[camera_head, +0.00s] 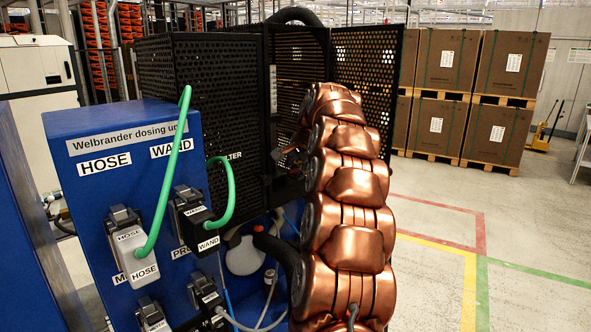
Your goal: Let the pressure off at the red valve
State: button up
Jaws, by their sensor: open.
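I cannot make out the red valve for certain. A small dark part with a reddish tint (289,157) shows just left of my copper arm, in front of the black perforated cage; I cannot tell what it is. My arm rises through the middle of the view and covers what lies behind it. My gripper cannot be made out. The blue dosing unit (118,127) stands at the left, with a grey HOSE plug (137,254) and a black WAND plug (197,229) on its front, each with a green hose.
A black perforated cage (205,90) stands behind the unit, with another mesh panel (368,75) behind my arm. Hoses and a pale round part (246,256) sit low beside the unit. Boxes on pallets (447,62) stand at the back right. The floor at the right is clear, with coloured lines.

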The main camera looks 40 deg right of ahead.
jog(key=v, duration=1.1)
jog(key=shift+s+r, duration=0.1)
jog(key=shift+s, duration=0.15)
